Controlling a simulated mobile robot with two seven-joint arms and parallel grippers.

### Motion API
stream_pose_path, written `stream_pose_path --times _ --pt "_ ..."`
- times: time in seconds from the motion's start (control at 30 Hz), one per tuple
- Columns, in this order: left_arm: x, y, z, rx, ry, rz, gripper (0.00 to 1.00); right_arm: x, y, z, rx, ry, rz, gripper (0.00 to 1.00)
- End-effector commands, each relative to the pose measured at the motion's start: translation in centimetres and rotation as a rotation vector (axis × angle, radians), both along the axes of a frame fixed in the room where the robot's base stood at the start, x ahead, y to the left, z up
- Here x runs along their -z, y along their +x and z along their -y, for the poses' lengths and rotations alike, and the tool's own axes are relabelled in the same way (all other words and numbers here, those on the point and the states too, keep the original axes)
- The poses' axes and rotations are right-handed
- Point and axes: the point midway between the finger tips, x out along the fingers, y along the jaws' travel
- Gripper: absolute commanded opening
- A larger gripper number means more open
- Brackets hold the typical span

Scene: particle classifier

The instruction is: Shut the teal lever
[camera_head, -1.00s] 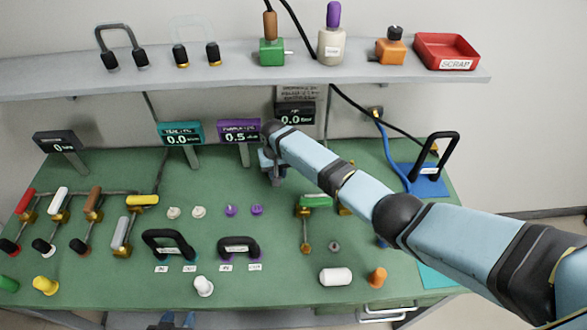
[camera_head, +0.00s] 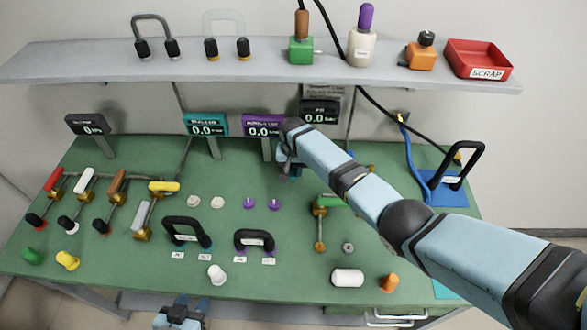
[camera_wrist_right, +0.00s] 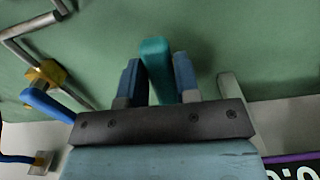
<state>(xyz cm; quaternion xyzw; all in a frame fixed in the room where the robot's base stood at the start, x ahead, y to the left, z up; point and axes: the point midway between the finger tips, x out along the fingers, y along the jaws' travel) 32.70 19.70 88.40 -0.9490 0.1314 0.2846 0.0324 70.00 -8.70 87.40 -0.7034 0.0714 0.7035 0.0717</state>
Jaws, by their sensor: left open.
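The teal lever (camera_wrist_right: 157,72) shows in the right wrist view as an upright teal bar between the two blue fingers of my right gripper (camera_wrist_right: 158,85). In the head view my right gripper (camera_head: 288,165) is low over the back of the green bench, in front of the purple-framed display. The arm and gripper hide most of the lever there. My left gripper (camera_head: 182,312) is at the bottom edge of the head view, open and empty, in front of the bench.
Red, white, brown and yellow levers (camera_head: 164,187) are at the left. Black handles (camera_head: 187,230) stand mid-bench. Displays (camera_head: 206,125) line the back, under a shelf (camera_head: 110,66). A blue cable (camera_head: 410,150) hangs at the right.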

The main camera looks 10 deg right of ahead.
Motion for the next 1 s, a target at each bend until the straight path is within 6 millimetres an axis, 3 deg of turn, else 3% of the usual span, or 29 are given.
stream_pose_path --times 0.03,0.1,0.43,0.8,1.0 --pt "0.0 0.0 0.0 0.000 0.000 0.000 0.43 -0.1 0.1 0.0 0.000 0.002 0.002 0.41" --pt "0.0 0.0 0.0 0.000 0.000 0.000 0.43 -0.1 0.1 0.0 0.000 0.001 0.002 0.53" --pt "-0.1 0.0 0.0 0.001 0.000 -0.001 0.43 -0.5 0.1 0.0 -0.002 0.002 0.002 0.53" --pt "-0.2 0.0 0.0 0.000 0.000 0.000 0.43 -6.1 0.1 0.0 -0.001 0.001 0.002 0.53" --pt "-0.1 0.0 0.0 0.000 0.000 0.000 0.43 -7.5 0.1 0.0 -0.001 0.001 0.002 0.53"
